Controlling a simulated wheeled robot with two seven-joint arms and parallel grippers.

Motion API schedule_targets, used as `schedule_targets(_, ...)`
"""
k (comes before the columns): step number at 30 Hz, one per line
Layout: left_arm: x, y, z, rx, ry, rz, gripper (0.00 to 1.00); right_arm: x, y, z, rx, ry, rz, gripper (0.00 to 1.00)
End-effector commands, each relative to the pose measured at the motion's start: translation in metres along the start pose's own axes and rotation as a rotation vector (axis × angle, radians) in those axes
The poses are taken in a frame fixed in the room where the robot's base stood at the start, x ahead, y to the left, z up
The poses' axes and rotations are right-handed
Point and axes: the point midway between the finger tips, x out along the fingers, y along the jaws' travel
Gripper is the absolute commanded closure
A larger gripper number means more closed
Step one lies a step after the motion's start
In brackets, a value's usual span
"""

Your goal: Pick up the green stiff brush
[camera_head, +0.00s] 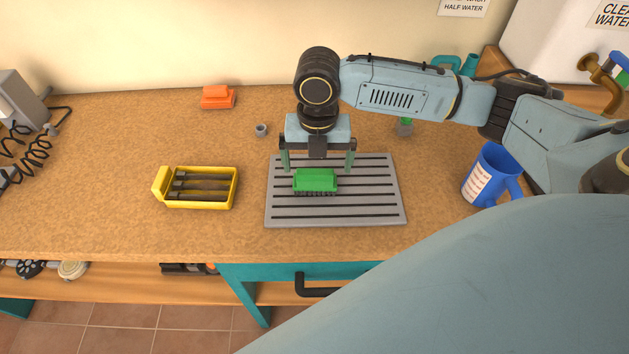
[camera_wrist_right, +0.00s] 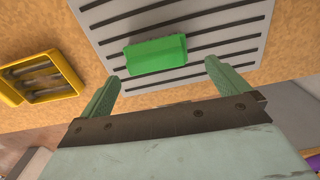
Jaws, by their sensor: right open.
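The green stiff brush (camera_head: 316,180) lies bristles down on a grey slotted mat (camera_head: 370,215) on the workbench. My right gripper (camera_head: 318,168) is open, pointing down, above the mat and just behind the brush in the head view. Its two green fingers are spread wider than the brush and do not appear to touch it. In the right wrist view the brush (camera_wrist_right: 156,54) lies ahead of the gap between the open fingers (camera_wrist_right: 163,78). My left gripper is not in view.
A yellow box (camera_head: 197,203) with dark tools stands left of the mat. A blue jug (camera_head: 488,175) stands to the right. An orange brush (camera_head: 217,97) and a small grey cup (camera_head: 261,130) lie farther back. Bare bench surrounds the mat's left side.

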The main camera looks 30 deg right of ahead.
Motion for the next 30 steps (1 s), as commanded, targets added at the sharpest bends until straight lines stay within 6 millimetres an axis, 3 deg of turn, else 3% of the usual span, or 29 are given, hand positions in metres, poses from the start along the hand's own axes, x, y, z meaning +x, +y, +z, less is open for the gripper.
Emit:
schedule_targets(8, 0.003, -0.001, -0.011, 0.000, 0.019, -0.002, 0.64, 0.018, 0.001, 0.001, 0.000, 0.000, 0.001, 0.00)
schedule_targets(18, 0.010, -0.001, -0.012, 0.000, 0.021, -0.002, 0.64, 0.063, 0.004, 0.004, -0.001, -0.001, 0.001, 0.00)
schedule_targets(25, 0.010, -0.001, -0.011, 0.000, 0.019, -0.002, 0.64, 0.064, 0.004, 0.004, -0.001, -0.002, 0.002, 0.00)
schedule_targets(30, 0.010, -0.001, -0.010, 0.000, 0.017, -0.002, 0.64, 0.064, 0.004, 0.004, -0.001, -0.002, 0.002, 0.22)
